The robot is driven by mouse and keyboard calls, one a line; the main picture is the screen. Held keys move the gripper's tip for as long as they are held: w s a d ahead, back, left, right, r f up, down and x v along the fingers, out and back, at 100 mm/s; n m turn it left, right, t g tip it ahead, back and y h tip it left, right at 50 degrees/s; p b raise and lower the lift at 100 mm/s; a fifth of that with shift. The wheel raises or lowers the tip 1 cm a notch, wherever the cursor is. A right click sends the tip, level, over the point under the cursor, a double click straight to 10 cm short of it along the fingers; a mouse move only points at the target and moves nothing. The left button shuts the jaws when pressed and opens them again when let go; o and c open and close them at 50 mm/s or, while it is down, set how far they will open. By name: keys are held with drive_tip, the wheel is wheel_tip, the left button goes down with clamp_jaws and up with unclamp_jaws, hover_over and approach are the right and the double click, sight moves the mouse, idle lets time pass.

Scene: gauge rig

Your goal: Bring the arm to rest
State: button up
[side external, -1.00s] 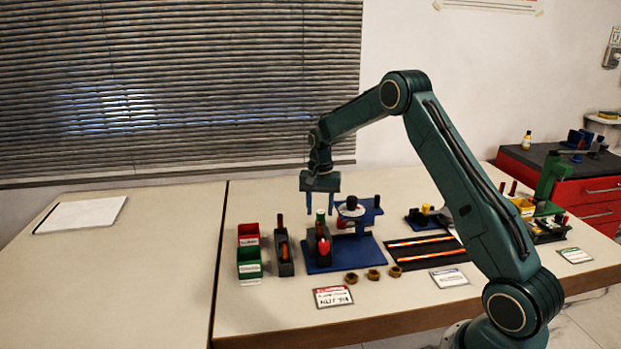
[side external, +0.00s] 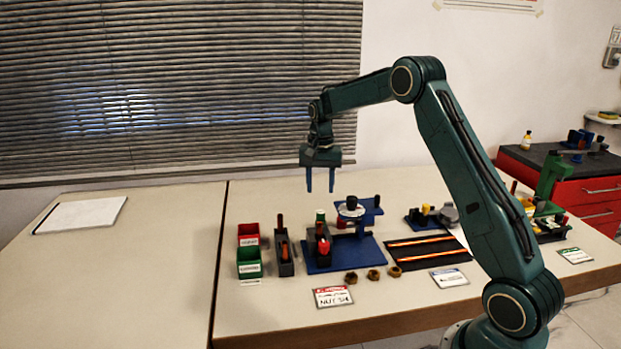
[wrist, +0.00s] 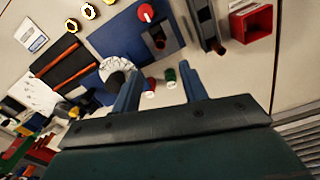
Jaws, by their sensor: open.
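My gripper (side external: 321,181) is open and empty, raised in the air above the blue gauge rig base (side external: 368,252). Its two blue fingers point down, apart from everything below. In the wrist view my gripper (wrist: 158,82) shows both fingers spread, with the table below. The rig has a round pale dial plate with a black knob (side external: 352,203), and a dark block with a red part (side external: 323,246). The dial plate (wrist: 117,66) also shows in the wrist view, partly behind a finger.
Red (side external: 248,233) and green (side external: 249,258) bins and a dark holder (side external: 284,258) stand left of the rig. Several brass nuts (side external: 373,274) lie in front. A black mat with orange strips (side external: 428,250) lies right. The left table (side external: 120,270) is mostly clear.

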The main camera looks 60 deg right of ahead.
drive_tip(key=s+a+r+n+t, duration=0.3)
drive_tip(key=s+a+r+n, duration=0.2)
drive_tip(key=s+a+r, duration=0.8)
drive_tip(key=s+a+n+t, duration=0.1)
drive_tip(key=s+a+n, duration=0.2)
drive_tip(key=s, duration=0.6)
drive_tip(key=s+a+n+t, duration=0.1)
drive_tip(key=s+a+n, duration=0.3)
drive_tip(key=s+a, duration=0.3)
drive_tip(key=s, duration=0.3)
drive_tip(key=shift+r+t, duration=0.15)
drive_tip(key=shift+t, duration=0.15)
drive_tip(key=shift+w+r, duration=0.1)
